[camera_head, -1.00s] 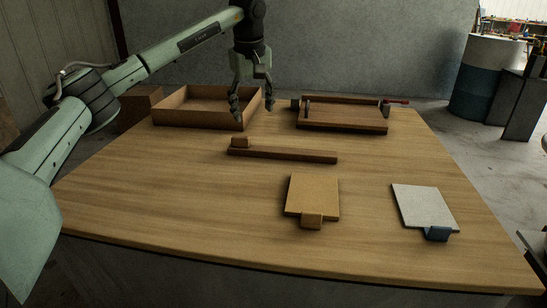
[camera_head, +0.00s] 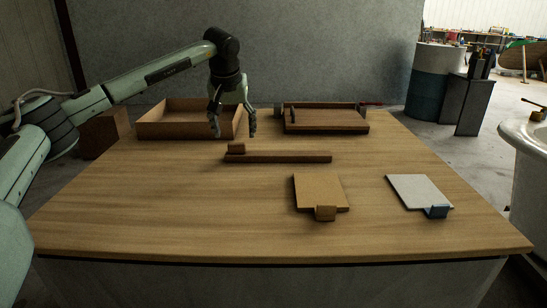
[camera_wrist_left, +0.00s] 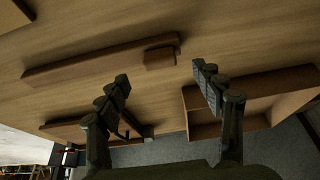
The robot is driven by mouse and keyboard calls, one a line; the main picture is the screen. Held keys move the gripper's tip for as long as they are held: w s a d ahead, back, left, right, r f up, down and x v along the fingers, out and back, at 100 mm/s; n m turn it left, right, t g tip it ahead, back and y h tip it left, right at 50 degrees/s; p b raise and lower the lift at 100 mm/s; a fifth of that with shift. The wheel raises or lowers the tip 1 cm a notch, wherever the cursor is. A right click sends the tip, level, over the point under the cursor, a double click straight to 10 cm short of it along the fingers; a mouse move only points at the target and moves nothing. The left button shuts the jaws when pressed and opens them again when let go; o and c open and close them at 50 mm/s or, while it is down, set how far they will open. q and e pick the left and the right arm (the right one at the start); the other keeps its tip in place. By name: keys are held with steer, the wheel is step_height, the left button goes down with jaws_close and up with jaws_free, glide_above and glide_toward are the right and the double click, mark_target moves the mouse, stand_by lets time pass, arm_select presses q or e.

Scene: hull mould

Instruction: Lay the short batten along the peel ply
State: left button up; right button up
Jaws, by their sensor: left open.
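A brown wooden strip (camera_head: 285,157) lies crosswise on the table, with a small wooden block (camera_head: 237,148) at its left end. Both also show in the left wrist view, the strip (camera_wrist_left: 95,62) and the block (camera_wrist_left: 160,57). A tan sheet (camera_head: 318,190) with a tan clip and a pale grey sheet (camera_head: 418,190) with a blue clip lie flat near the front. I cannot tell which piece is the short batten or which sheet is the peel ply. My left gripper (camera_head: 233,134) is open and empty, fingers down, above and apart from the block. My right gripper is not in view.
An open wooden box (camera_head: 188,128) stands at the back left, close behind my left gripper. A wooden tray (camera_head: 325,127) with small fittings at its corners stands at the back right. The table's (camera_head: 150,215) front left is clear. A white basin (camera_head: 525,160) stands off its right side.

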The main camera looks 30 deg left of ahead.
mark_target(237, 143)
arm_select(q)
steer(key=x, duration=0.5)
steer(key=shift+r, duration=0.2)
steer(key=c, duration=1.4)
